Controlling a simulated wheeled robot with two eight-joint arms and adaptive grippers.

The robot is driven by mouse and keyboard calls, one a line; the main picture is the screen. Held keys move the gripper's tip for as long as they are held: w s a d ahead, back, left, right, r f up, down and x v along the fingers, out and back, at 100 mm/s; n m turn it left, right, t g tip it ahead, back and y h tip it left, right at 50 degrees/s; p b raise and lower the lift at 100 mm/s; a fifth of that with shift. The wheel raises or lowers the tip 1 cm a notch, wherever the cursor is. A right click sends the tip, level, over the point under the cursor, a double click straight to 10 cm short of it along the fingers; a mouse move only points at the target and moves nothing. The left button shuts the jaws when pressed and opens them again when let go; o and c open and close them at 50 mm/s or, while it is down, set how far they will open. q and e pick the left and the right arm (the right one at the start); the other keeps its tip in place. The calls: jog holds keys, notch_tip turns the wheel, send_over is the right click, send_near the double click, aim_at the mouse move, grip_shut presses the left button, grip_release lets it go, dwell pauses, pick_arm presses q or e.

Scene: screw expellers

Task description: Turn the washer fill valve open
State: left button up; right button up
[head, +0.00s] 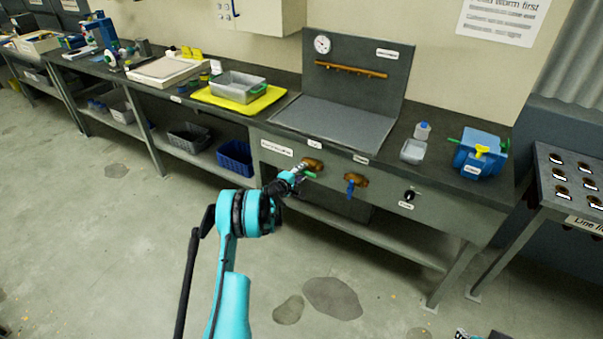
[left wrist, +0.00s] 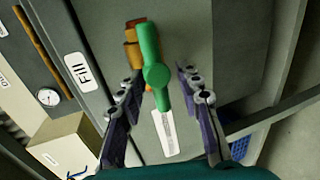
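The fill valve is a brass tap (head: 313,163) with a green lever handle (head: 309,174) on the front panel of the washer bench. In the left wrist view the green handle (left wrist: 151,60) runs lengthwise in front of its brass body (left wrist: 134,45), beside a "Fill" label. My left gripper (head: 296,180) is at the valve. In the left wrist view its fingers (left wrist: 160,90) are apart, one on each side of the handle, with visible gaps. At the bottom edge of the head view, only a small cut-off piece shows, possibly my right gripper (head: 468,334).
A second brass tap with a blue handle (head: 351,188) and a black knob (head: 409,195) sit right of the fill valve. A blue box (head: 482,155) stands on the bench (head: 440,185). A blue basket (head: 234,157) is on the lower shelf. The floor in front is clear.

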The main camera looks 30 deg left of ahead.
pick_arm(q)
jog(key=shift+a, duration=0.1)
jog(key=v, duration=1.2)
